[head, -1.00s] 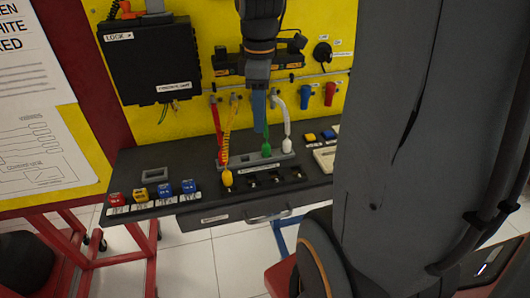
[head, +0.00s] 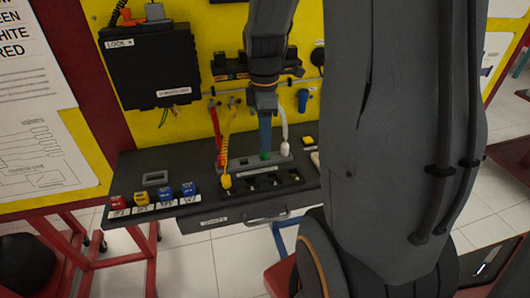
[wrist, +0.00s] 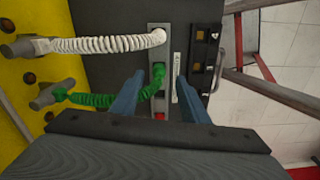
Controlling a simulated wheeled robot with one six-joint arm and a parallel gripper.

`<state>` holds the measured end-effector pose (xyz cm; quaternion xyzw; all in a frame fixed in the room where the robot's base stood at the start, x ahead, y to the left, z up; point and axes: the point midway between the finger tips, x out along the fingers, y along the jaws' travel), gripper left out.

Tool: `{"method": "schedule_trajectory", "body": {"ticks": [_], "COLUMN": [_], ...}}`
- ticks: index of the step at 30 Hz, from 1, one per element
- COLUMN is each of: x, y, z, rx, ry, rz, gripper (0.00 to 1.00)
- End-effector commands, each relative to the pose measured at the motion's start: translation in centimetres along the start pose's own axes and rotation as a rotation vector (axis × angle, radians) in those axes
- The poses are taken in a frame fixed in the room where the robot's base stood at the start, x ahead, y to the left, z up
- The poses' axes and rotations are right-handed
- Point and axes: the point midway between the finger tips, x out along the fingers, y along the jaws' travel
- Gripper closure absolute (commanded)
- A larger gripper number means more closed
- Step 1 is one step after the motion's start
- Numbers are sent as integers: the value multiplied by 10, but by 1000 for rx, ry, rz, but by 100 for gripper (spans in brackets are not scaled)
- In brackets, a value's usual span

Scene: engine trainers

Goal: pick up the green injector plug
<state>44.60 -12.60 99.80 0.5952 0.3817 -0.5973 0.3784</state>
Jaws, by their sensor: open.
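The green injector plug (wrist: 158,72) stands in the grey holder strip (wrist: 156,30), its coiled green cable running left to the yellow panel. In the head view only a bit of the green plug (head: 265,155) shows below my blue fingers. My gripper (wrist: 160,76) is open in the wrist view, with one finger on each side of the green plug and gaps between. In the head view my gripper (head: 265,150) points down over the strip; how high its tips are above the shelf is hard to tell.
The white plug (wrist: 158,38) and red plug (wrist: 159,116) stand in the same strip on either side of the green one. The yellow plug (head: 225,182) is at a black socket block (head: 290,184). Colored blocks (head: 188,190) line the shelf's left front.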

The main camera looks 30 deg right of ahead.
Motion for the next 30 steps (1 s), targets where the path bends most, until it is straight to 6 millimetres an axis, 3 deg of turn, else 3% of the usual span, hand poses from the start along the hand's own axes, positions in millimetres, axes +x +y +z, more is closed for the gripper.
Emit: {"method": "schedule_trajectory", "body": {"ticks": [9,18,25,30], "x": [34,38,38,38], "y": [1,2,2,2], "z": [0,0,0,0], "rx": [0,0,0,0], "ry": [0,0,0,0], "rz": [-3,0,-1,-1], "gripper": [59,59,98,100]}}
